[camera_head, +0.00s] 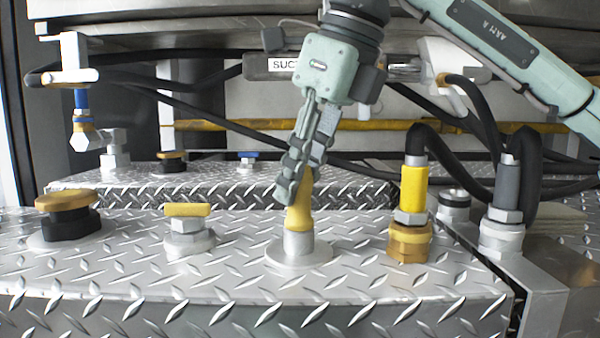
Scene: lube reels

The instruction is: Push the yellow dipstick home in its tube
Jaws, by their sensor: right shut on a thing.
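The yellow dipstick (299,219) stands in a short grey metal tube (298,244) with a round flange on the diamond-plate deck. My right gripper (299,190) comes down from above, slightly tilted, and is shut on the upper part of the yellow dipstick. The fingers hide the top of the dipstick. Its lower yellow part meets the tube's mouth; how deep it sits inside cannot be seen. My left gripper is not in view.
A yellow T-handled cap (187,210) and a brass-topped black cap (68,212) stand to the left. A yellow-sleeved hose fitting (413,190) and a grey hose fitting (505,195) stand to the right. Black hoses cross behind the gripper.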

